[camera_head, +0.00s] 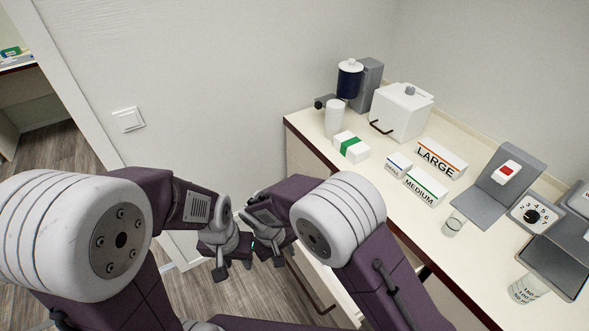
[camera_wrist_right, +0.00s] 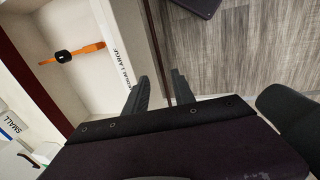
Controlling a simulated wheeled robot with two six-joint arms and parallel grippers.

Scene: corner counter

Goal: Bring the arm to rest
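My left gripper (camera_head: 234,268) hangs low in front of the counter in the head view, pointing down. Its two fingers look apart, with nothing visible between them. My right gripper (camera_head: 268,254) is close beside it on the right, partly hidden. In the right wrist view my right gripper (camera_wrist_right: 158,84) shows two dark fingers with a gap between them and nothing held. Its fingers appear over the edge of an open drawer; I cannot tell whether they touch it.
The open drawer (camera_wrist_right: 92,78) holds an orange tool with a black part (camera_wrist_right: 70,55). The counter (camera_head: 385,205) carries a white box with a dark handle (camera_head: 402,112), labelled cartons, including LARGE (camera_head: 440,157), and a grey stand with a red switch (camera_head: 507,180). Wooden floor lies below the grippers.

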